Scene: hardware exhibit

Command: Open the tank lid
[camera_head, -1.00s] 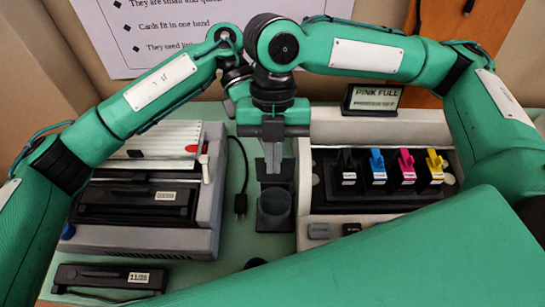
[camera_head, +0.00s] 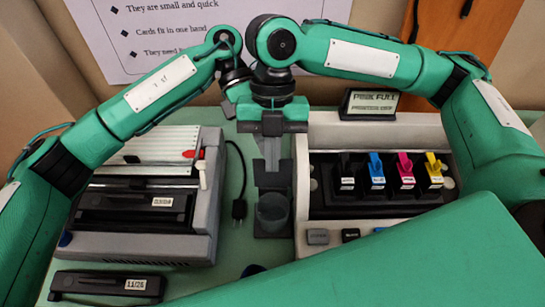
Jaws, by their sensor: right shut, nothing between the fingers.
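The printer's dark ink bay (camera_head: 330,190) is exposed at the right, with a row of labelled tanks. The black tank (camera_head: 346,172), blue tank (camera_head: 376,172), pink tank (camera_head: 406,172) and yellow tank (camera_head: 434,170) carry upright, coloured tops. I cannot tell which part is the lid. My right gripper (camera_head: 272,163) points down, shut and empty, left of the bay and above or behind a small dark cup-like holder (camera_head: 272,212). My left arm ends beside the right wrist; its fingers are hidden there.
A sign reading "PINK FULL" (camera_head: 371,103) stands behind the printer. Buttons (camera_head: 318,236) line its front. A grey machine (camera_head: 205,215) stands left, with a labelled dark cartridge (camera_head: 108,284) before it. A cable with plug (camera_head: 239,209) lies between. My arm covers the lower right.

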